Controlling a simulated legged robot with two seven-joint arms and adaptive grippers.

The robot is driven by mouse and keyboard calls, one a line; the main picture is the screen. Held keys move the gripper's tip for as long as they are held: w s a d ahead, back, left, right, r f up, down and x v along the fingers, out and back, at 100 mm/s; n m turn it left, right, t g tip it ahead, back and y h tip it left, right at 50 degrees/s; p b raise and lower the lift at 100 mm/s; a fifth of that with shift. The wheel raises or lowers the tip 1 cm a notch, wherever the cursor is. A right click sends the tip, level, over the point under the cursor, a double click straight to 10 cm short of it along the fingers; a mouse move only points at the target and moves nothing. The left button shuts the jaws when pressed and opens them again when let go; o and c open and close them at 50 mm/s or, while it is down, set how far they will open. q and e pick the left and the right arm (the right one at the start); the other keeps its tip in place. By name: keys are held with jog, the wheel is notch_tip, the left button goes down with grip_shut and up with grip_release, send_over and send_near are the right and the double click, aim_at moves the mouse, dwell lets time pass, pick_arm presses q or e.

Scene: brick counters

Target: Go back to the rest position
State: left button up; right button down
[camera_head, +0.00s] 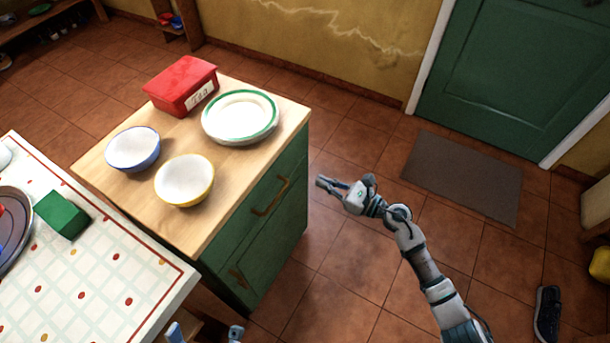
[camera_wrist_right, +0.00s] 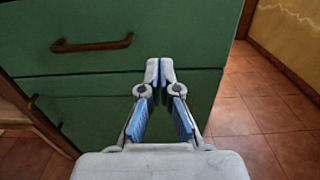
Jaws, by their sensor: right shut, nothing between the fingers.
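My right gripper (camera_head: 324,184) is shut and empty. It is over the tiled floor, to the right of the green cabinet (camera_head: 283,200) and apart from it. In the right wrist view its fingertips (camera_wrist_right: 160,68) meet in front of the green drawer fronts (camera_wrist_right: 100,22). My right arm comes in from the lower right. Small white and blue parts at the bottom edge of the head view seem to be mine, perhaps of my left gripper (camera_head: 205,334); most of it is out of frame, and its jaws cannot be made out.
The cabinet's wooden top (camera_head: 225,165) holds a red box (camera_head: 180,82), stacked plates (camera_head: 240,117), a blue-rimmed bowl (camera_head: 133,148) and a yellow bowl (camera_head: 185,181). A tiled table (camera_head: 110,285) with a green block (camera_head: 62,214) is at left. Floor around my right arm is clear; a shoe (camera_head: 547,312) lies lower right.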

jog(key=shift+s+p+v, duration=0.3)
jog(key=shift+v, duration=1.7)
